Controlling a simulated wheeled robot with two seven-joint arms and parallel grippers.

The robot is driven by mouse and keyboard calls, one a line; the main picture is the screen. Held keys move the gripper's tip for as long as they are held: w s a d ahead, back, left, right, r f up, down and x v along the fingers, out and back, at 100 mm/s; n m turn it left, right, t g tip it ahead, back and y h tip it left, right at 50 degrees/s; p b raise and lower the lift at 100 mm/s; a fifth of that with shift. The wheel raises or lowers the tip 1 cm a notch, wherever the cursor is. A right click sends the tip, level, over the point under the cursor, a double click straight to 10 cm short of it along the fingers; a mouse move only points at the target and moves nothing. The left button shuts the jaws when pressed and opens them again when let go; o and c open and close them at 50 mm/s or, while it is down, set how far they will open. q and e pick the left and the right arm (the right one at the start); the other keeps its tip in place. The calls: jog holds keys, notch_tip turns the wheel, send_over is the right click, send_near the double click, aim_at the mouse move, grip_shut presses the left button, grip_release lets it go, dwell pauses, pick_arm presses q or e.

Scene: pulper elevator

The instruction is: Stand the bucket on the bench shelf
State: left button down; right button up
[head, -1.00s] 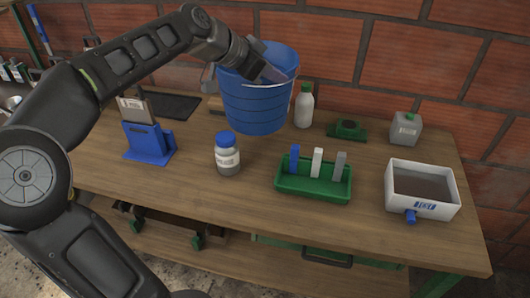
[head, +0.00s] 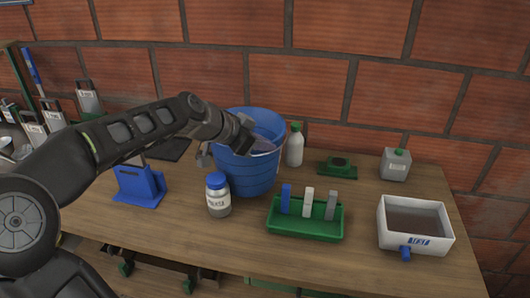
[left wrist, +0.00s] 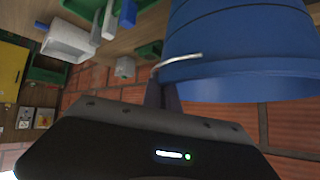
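The blue bucket (head: 248,178) is upright over the back middle of the wooden bench top (head: 340,262). Its base is close to the wood; I cannot tell whether it touches. My left gripper (head: 256,146) is at the bucket's rim and seems shut on it. In the left wrist view the bucket (left wrist: 240,45) fills the upper right, with its pale wire handle by the gripper fingers (left wrist: 163,92). The fingertips are partly hidden by the bucket. My right gripper is not in view.
A blue-capped jar (head: 217,196) stands just front-left of the bucket, and a white bottle (head: 294,147) behind right. A green tray with upright strips (head: 305,226), a white box (head: 414,226), a grey can (head: 395,165) and a blue stand (head: 138,187) are also on the bench.

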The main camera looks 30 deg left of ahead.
pick_arm(q)
jog(key=shift+f, duration=1.15)
jog(key=shift+f, duration=0.1)
jog(key=c, duration=1.6)
grip_release()
jog(key=shift+c, duration=0.2)
jog(key=shift+s+r, duration=0.15)
jog(key=shift+r, duration=0.1)
jog(key=v, duration=1.1)
jog(key=shift+s+a, duration=0.15)
jog(key=shift+s, duration=0.1)
jog(key=shift+r, duration=0.1)
